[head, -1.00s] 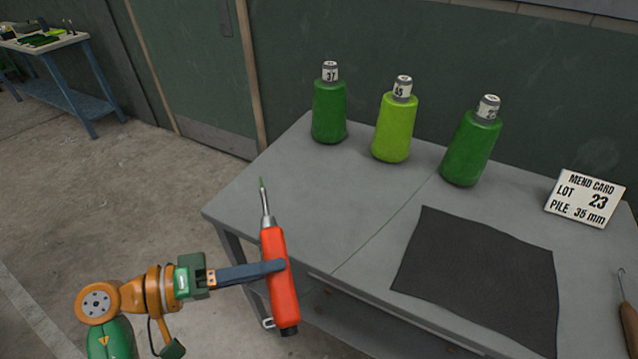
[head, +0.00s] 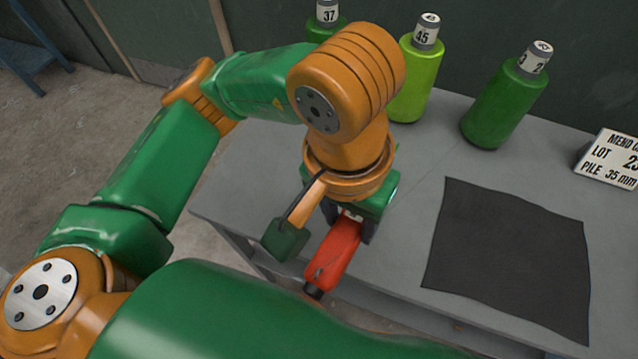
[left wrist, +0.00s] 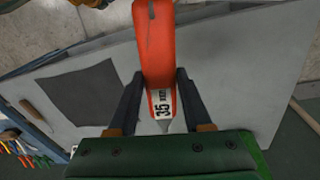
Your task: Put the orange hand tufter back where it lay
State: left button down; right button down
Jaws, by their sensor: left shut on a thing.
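The orange hand tufter (head: 334,254) is held between the fingers of my left gripper (head: 350,226), over the front left part of the grey table (head: 250,175). Its dark butt end points toward the bottom of the head view, and my gripper hides its needle end there. In the left wrist view the tufter (left wrist: 155,45) lies between both fingers of the left gripper (left wrist: 160,78), with a white label reading 35. Its metal end runs behind the green gripper body. I cannot tell its height above the table. My right gripper is not in view.
A dark mat (head: 510,260) lies flat on the table. Green bottles (head: 505,103), one lighter (head: 411,85), stand along the back beside the mend card (head: 612,158). A wooden-handled hook (left wrist: 36,113) shows in the left wrist view. The table's left part is bare.

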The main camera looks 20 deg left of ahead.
pick_arm(q)
jog(key=w+a+f+p, duration=0.1)
jog(key=w+a+f, duration=0.1)
jog(key=w+f, duration=0.1)
jog(key=w+a+f+n+p, duration=0.1)
jog(key=w+a+f, duration=0.2)
jog(key=w, duration=0.3)
jog(key=w+a+f+n+y+p, duration=0.1)
jog(key=w+a+f, duration=0.2)
jog(key=w, duration=0.2)
jog(key=shift+a+f, duration=0.2)
jog(key=shift+f, duration=0.05)
notch_tip(320, 180, down, 4)
jog(key=shift+w+r+p, duration=0.15)
jog(key=shift+r+p, duration=0.1)
jog(key=shift+p, duration=0.9)
jog(key=shift+f, duration=0.25)
jog(key=shift+c, duration=1.6)
grip_release()
jog(key=shift+r, duration=0.1)
